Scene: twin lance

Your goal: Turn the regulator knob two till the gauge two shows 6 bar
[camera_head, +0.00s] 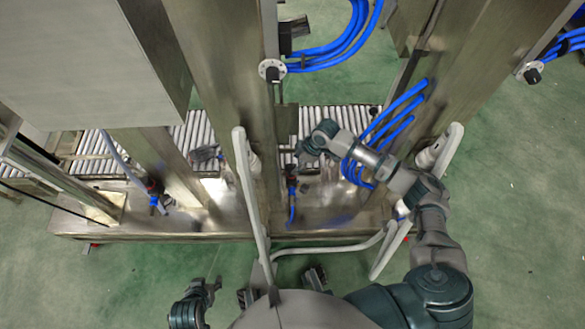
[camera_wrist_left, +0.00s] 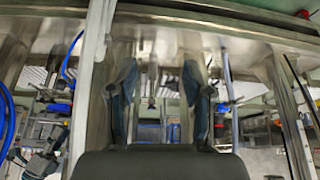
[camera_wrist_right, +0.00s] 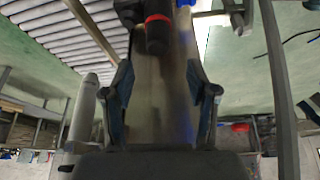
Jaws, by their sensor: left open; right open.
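A dark regulator knob with a red ring (camera_wrist_right: 157,32) shows at the top of the right wrist view, beyond my right fingertips and apart from them. My right gripper (camera_wrist_right: 160,75) is open, with nothing between its fingers. In the head view a regulator with a blue hose (camera_head: 292,186) sits just below my right gripper (camera_head: 303,154). A second blue-and-red regulator (camera_head: 154,188) stands further left. No number label is legible, and no gauge reading can be made out. My left gripper (camera_head: 208,288) is open and empty at the lower left, away from both regulators; its fingers also show in the left wrist view (camera_wrist_left: 158,70).
A roller conveyor (camera_head: 95,150) runs behind the metal posts. A pale upright rail (camera_head: 247,190) stands between my arms, and another rail (camera_head: 447,150) is near my right arm. Blue hoses (camera_head: 345,35) loop at the top. Green floor lies in front.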

